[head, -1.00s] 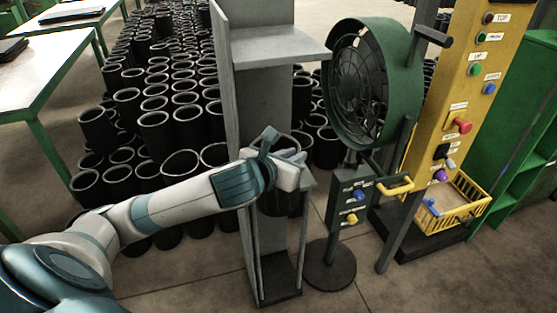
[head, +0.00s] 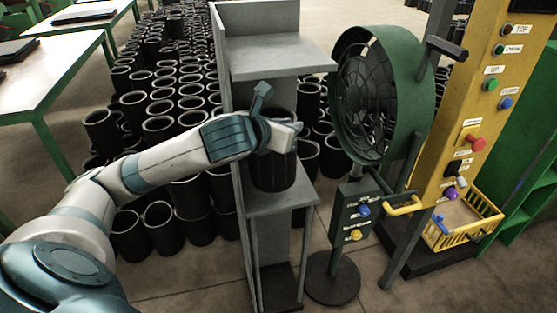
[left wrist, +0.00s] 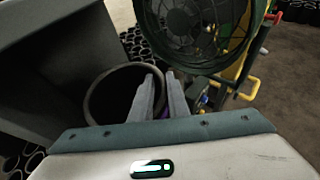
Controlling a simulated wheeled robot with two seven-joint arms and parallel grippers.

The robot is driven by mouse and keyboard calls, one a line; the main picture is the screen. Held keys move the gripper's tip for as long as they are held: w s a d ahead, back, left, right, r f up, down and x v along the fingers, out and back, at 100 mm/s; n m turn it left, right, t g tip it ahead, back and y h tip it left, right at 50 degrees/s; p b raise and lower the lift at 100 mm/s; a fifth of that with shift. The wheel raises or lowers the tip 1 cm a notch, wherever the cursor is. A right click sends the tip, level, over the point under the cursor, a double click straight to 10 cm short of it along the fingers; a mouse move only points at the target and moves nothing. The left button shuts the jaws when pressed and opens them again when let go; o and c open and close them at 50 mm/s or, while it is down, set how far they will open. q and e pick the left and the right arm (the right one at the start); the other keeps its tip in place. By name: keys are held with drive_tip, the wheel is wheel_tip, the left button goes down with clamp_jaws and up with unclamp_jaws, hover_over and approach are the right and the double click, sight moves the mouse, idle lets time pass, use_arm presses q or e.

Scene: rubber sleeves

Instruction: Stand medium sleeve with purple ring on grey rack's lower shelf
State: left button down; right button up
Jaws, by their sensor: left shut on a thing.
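A black sleeve (head: 272,168) is upright at the lower shelf (head: 282,203) of the grey rack (head: 233,130), under the upper shelf (head: 275,58). Its base looks on or just above the lower shelf; I cannot tell if it touches. My left gripper (head: 288,130) is shut on the sleeve's rim from above. In the left wrist view, my left gripper's fingers (left wrist: 160,98) close over the wall of the sleeve (left wrist: 112,92), whose dark opening faces the camera. A small hint of purple shows by the fingers, but the ring is mostly hidden. My right gripper is out of view.
A green fan (head: 380,95) with a control box (head: 352,215) stands just right of the rack. Further right are a yellow button panel (head: 475,130) and a yellow basket (head: 465,225). Many black sleeves (head: 160,130) crowd the floor left and behind. A table (head: 60,70) is at left.

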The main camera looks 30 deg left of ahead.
use_arm(q)
drive_tip(key=w+d+r+h, duration=0.1)
drive_tip(key=w+d+r, duration=0.1)
drive_tip(key=d, duration=1.2)
drive_tip(key=shift+w+m, duration=0.2)
drive_tip(key=shift+m, duration=0.2)
